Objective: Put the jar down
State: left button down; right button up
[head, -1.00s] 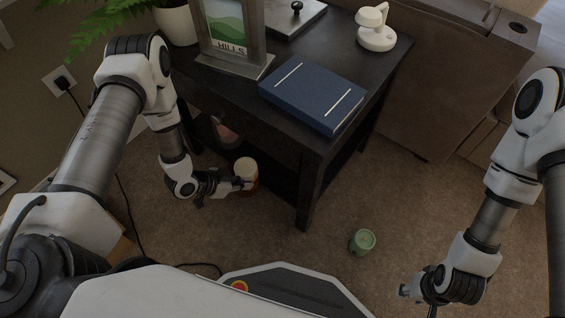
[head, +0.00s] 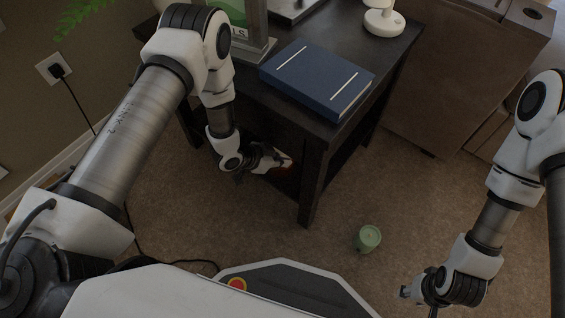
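The jar (head: 285,160), with a pale lid and a reddish-brown body, is at the tip of my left gripper (head: 277,162). It is at the open front of the dark side table (head: 312,165), below the tabletop and left of the near leg. My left gripper is shut on the jar and hides part of it. I cannot tell whether the jar touches the lower shelf. My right gripper (head: 418,294) is empty and looks open, low at the right over the carpet.
A green candle (head: 367,239) stands on the carpet right of the near table leg. A blue book (head: 318,80), a white lamp (head: 383,20) and a picture frame (head: 256,30) are on the tabletop. Carpet between candle and leg is clear.

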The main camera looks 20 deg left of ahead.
pick_arm(q)
jog(key=shift+f, duration=0.15)
jog(key=c, duration=1.3)
grip_release()
